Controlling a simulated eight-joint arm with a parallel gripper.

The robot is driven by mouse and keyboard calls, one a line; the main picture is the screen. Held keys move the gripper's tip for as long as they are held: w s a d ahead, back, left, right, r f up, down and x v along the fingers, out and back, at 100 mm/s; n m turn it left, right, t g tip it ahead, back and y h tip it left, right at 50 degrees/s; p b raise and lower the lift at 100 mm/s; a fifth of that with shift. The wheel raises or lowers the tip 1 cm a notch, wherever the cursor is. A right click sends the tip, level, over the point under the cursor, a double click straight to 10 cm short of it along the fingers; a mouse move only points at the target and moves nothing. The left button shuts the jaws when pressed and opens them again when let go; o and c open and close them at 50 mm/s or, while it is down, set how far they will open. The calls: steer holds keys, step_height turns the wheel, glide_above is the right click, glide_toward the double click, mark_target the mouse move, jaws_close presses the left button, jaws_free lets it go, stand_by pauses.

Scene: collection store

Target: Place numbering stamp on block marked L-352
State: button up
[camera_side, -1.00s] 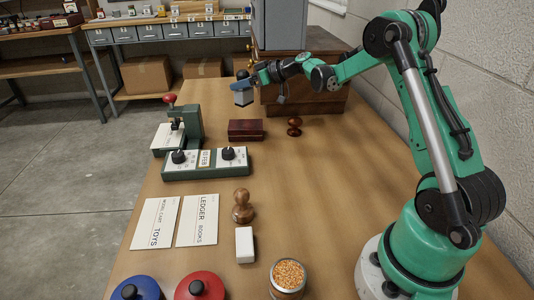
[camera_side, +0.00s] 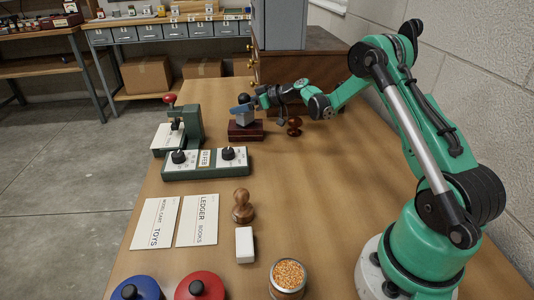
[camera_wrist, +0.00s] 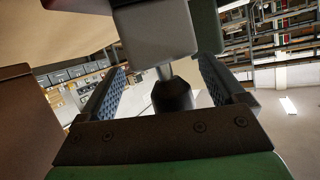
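The numbering stamp (camera_side: 246,118), a small grey body, is between the blue-padded fingers of my gripper (camera_side: 241,109). In the wrist view its grey body (camera_wrist: 157,35) sits between the fingertips, with a metal shaft and black handle towards my palm. A dark red-brown block (camera_side: 245,132) lies on the bench directly below the stamp. I cannot read any marking on it. The stamp's underside is at the block's top face; I cannot tell whether they touch.
A green press (camera_side: 190,125) and a panel with black knobs (camera_side: 205,162) stand left and in front. A dark red knobbed handle (camera_side: 294,126) stands just right of the block. Cards, a wooden stamp (camera_side: 242,208), a white block (camera_side: 244,245) and a jar (camera_side: 288,277) are nearer.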

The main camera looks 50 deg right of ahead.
steer(key=shift+r, duration=0.2)
steer(key=v, duration=1.2)
steer(key=s+a+r+m+g+h, duration=0.1)
steer(key=a+g, duration=0.1)
steer(key=a, duration=0.4)
steer(key=s+a+r+g, duration=0.1)
steer(key=a+r+g, duration=0.1)
steer(key=a, duration=0.5)
steer(key=s+a+f+m+g+h, duration=0.1)
steer(key=s+a+h, duration=0.2)
steer(key=s+a, duration=0.5)
steer(key=shift+s+a+f+m+h, duration=0.15)
steer(key=shift+s+m+h, duration=0.25)
steer(key=shift+s, duration=0.75)
